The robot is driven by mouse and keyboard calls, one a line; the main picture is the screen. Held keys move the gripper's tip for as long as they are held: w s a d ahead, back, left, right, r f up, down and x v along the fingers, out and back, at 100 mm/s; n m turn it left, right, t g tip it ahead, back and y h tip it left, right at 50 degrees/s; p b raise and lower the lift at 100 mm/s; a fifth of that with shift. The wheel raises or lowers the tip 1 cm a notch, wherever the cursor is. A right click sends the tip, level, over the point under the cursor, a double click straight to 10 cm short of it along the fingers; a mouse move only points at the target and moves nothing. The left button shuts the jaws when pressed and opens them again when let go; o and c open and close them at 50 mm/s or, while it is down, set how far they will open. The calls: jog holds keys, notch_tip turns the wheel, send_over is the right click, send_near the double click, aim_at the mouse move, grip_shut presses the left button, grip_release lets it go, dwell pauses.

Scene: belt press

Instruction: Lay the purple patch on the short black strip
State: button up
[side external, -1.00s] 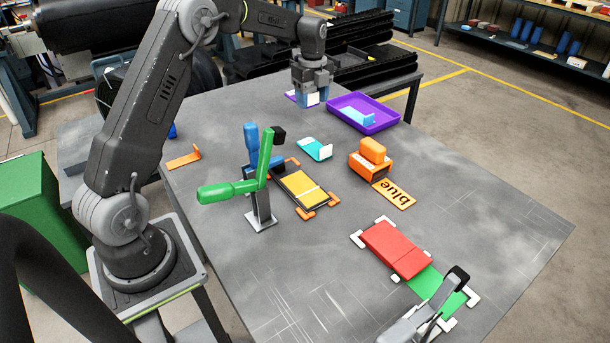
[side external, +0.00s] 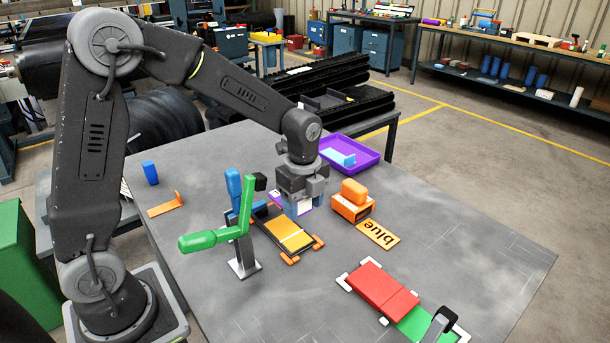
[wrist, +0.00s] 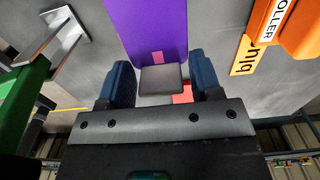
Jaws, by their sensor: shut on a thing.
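My gripper (side external: 300,204) is shut on the purple patch and holds it over the table behind the short black strip. In the side view the purple patch (side external: 275,198) shows left of the fingers. In the wrist view the purple patch (wrist: 146,28) reaches out beyond the fingers (wrist: 160,78), with a grey block between them and a small pink square beside it. The short black strip (side external: 268,214) lies among orange corner stops, with a yellow-orange piece (side external: 291,236) on it. Whether the patch is above or touching anything beneath is not clear.
A green-handled clamp (side external: 240,225) stands left of the strip. A purple tray (side external: 365,155) is behind. A red piece (side external: 378,288) lies at front right.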

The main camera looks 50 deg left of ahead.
aim_at(301, 245)
jog(key=shift+s+d+f, duration=0.2)
jog(key=shift+s+d, duration=0.45)
jog(key=shift+s, duration=0.3)
jog(key=shift+f, duration=0.1)
jog(key=shift+f, duration=2.8)
jog(key=shift+f, duration=0.6)
jog(key=o, duration=1)
